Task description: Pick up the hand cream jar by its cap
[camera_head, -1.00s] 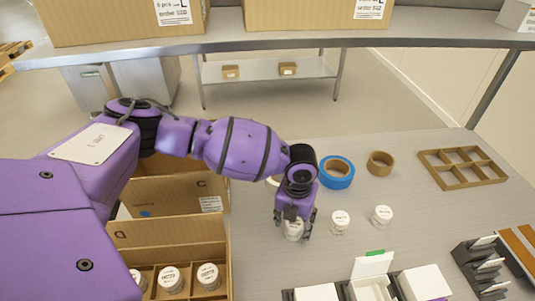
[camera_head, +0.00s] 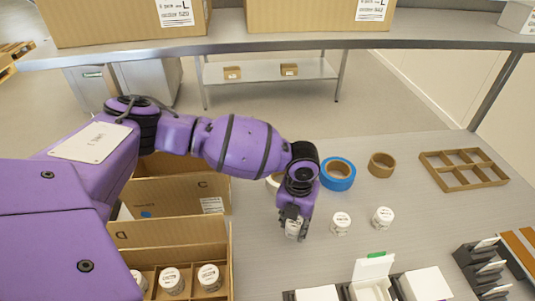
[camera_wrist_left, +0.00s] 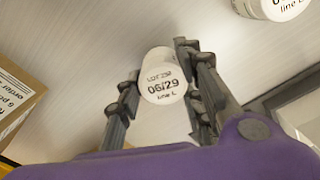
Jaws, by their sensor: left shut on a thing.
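My left gripper (camera_head: 293,232) is over the table and shut on a small white jar (camera_head: 292,229). In the left wrist view the gripper's fingers (camera_wrist_left: 160,85) stand on both sides of the jar's round white lid (camera_wrist_left: 163,84), printed "06/29 line L". Whether the jar touches the table is hard to tell. Two similar white jars, one nearer (camera_head: 340,223) and one farther right (camera_head: 382,218), stand upright on the table to the gripper's right. My right gripper is not in view.
A cardboard box with dividers (camera_head: 170,245) holds several white jars at the left. Blue tape (camera_head: 338,174) and brown tape (camera_head: 381,165) lie behind the jars. An empty divided tray (camera_head: 462,170) is at right; white boxes (camera_head: 425,284) and a dark rack (camera_head: 482,268) are in front.

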